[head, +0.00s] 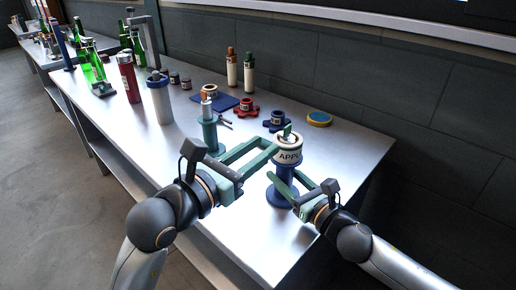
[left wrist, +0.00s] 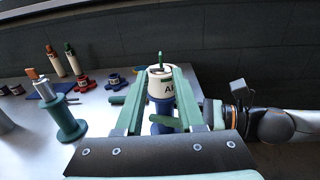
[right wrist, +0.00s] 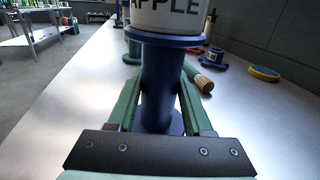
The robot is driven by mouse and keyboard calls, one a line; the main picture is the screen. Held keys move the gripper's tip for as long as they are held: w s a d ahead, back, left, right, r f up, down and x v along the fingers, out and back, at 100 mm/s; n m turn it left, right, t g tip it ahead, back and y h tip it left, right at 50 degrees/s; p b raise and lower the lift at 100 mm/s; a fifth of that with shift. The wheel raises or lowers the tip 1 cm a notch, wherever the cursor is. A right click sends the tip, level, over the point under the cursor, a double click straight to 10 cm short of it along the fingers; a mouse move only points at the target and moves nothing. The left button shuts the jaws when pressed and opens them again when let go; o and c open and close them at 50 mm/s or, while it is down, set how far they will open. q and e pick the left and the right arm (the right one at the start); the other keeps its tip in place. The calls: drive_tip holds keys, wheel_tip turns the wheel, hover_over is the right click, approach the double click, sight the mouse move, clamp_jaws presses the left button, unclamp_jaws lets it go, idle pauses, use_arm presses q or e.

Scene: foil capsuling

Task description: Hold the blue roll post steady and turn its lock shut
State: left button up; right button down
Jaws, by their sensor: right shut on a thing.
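The blue roll post (head: 285,178) stands upright near the table's front right edge. It carries a white roll (head: 289,157) with dark lettering, and a small green lock piece (left wrist: 160,58) sticks up at its top. My right gripper (head: 283,174) is shut on the post's blue stem (right wrist: 160,85), below the roll. My left gripper (head: 268,145) is open, its fingers level and pointing at the roll from the left. In the left wrist view the roll shows between the fingers; I cannot tell whether they touch it.
A teal post (head: 209,135) stands left of the blue one, close to my left gripper. Behind are a red flanged piece (head: 246,108), a blue flanged piece (head: 277,121) and a yellow-rimmed disc (head: 319,118). Bottles and a white-blue container (head: 159,100) stand further left.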

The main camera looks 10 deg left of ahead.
drive_tip(key=shift+f, duration=0.15)
drive_tip(key=shift+c, duration=1.2)
unclamp_jaws()
